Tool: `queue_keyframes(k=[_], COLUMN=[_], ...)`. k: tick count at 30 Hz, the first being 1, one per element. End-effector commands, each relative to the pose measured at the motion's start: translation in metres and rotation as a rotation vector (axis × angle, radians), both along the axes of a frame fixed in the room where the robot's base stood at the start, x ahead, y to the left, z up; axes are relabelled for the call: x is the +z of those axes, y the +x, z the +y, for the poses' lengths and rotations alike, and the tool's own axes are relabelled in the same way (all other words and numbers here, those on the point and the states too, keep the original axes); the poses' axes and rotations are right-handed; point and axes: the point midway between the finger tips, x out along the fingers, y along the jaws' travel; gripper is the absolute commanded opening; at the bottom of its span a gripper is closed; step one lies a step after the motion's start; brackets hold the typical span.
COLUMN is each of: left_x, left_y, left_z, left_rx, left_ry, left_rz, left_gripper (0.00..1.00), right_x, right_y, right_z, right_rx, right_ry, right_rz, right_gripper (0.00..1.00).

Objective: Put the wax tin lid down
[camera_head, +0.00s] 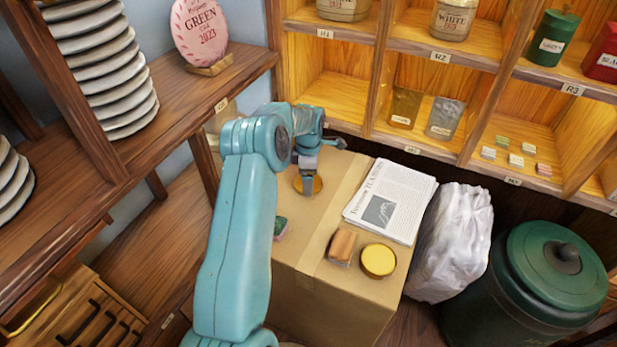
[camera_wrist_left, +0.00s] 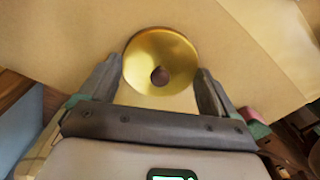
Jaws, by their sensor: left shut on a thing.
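The wax tin lid (camera_head: 317,185) is a round gold disc over the far left part of the cardboard box top. In the left wrist view the lid (camera_wrist_left: 150,50) shows a dark brown knob at its middle, between the two fingertips. My left gripper (camera_head: 308,188) points down and is shut on the lid. Whether the lid touches the box top, I cannot tell. A round tin with a yellow top face (camera_head: 379,260), apparently the wax tin, stands near the box's front right. My right gripper is not in view.
On the cardboard box (camera_head: 318,238) are a brown block (camera_head: 342,246), a newspaper (camera_head: 408,190) and a green-and-pink sponge (camera_head: 280,228). A white bag (camera_head: 455,240) and a green bin (camera_head: 530,290) stand to the right. Wooden shelves rise behind. Bare cardboard lies between sponge and newspaper.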

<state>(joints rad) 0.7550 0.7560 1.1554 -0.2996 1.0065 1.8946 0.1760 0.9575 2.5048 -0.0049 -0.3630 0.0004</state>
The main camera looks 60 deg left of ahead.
Motion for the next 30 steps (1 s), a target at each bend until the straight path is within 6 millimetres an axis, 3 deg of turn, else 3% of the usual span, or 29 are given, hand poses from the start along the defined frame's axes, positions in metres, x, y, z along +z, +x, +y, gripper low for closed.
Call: queue_keyframes(k=[11, 12, 13, 23, 30], left_x=[-0.008, -0.008, -0.007, 0.002, 0.054], left_y=[0.000, 0.000, 0.000, 0.001, 0.001], left_z=[0.000, 0.000, 0.000, 0.001, 0.001], left_rx=[0.000, 0.000, 0.000, 0.000, 0.000], left_ry=[0.001, 0.002, 0.002, 0.002, 0.005], left_rz=[-0.001, -0.001, -0.001, -0.003, -0.005], left_gripper=[0.62, 0.94, 1.00, 1.00, 1.00], right_x=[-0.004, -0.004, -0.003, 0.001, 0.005], right_y=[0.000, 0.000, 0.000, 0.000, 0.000], right_z=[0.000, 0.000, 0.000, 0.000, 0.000], right_rx=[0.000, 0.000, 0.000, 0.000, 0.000], right_ry=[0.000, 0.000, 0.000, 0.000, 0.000], right_rz=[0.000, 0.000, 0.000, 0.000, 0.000], right_gripper=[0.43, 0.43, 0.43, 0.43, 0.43])
